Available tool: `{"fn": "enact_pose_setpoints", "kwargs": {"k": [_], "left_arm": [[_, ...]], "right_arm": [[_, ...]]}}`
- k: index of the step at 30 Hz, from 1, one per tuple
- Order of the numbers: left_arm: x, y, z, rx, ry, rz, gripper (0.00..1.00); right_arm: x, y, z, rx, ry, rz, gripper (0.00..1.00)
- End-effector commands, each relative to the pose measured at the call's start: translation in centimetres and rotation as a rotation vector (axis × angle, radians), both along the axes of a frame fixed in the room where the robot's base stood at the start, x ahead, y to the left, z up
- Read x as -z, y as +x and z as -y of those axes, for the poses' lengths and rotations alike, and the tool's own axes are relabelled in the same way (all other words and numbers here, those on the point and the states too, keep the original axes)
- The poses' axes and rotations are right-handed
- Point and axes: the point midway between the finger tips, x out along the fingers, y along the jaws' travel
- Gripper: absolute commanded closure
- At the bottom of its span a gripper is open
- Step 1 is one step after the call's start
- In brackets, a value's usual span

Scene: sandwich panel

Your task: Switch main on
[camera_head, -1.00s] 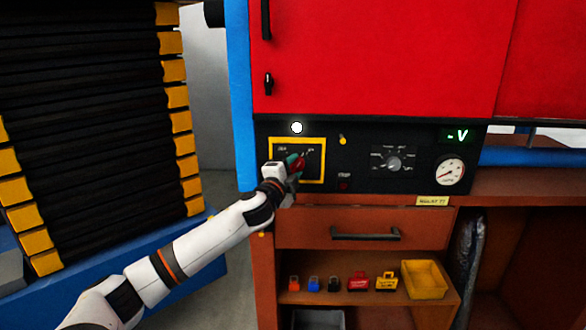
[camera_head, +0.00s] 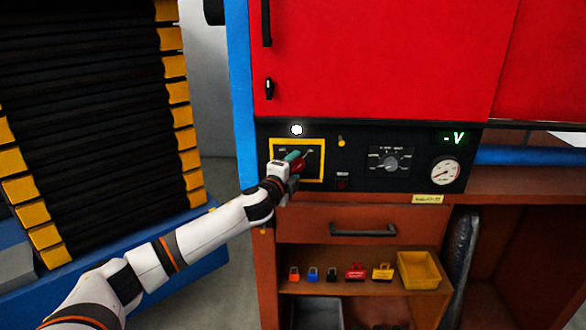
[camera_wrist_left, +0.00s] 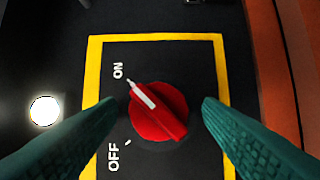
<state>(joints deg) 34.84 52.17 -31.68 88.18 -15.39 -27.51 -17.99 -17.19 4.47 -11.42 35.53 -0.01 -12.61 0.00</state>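The main switch is a red rotary knob (camera_wrist_left: 158,112) on a black plate with a yellow frame (camera_head: 274,142). In the left wrist view its white pointer line aims up-left at the tick by ON, away from the OFF tick. My left gripper (camera_head: 299,161) is at the switch and partly hides it in the head view. In the left wrist view its two teal fingers (camera_wrist_left: 161,108) stand apart on either side of the knob, with a visible gap on each side. My right gripper is not in view.
A round white lamp (camera_head: 297,130) glows above the switch. To the right are a grey selector dial (camera_head: 390,162), a gauge (camera_head: 445,172) and a green "V" display (camera_head: 454,138). Below are a drawer (camera_head: 350,226) and a shelf with small padlocks and a yellow bin (camera_head: 418,270).

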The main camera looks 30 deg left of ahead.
Motion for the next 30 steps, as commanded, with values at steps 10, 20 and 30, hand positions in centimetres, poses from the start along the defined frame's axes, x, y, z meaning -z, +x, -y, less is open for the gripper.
{"fn": "enact_pose_setpoints", "kwargs": {"k": [10,20,30], "left_arm": [[0.1,-0.4,0.0,0.0,-0.001,0.0,0.4],[0.4,-5.5,0.8,0.002,0.002,-0.001,0.4],[0.2,-10.8,1.6,-0.001,0.002,-0.002,0.4]], "right_arm": [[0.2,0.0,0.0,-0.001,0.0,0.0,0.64],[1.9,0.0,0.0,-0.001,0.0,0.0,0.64],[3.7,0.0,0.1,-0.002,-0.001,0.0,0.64]]}}
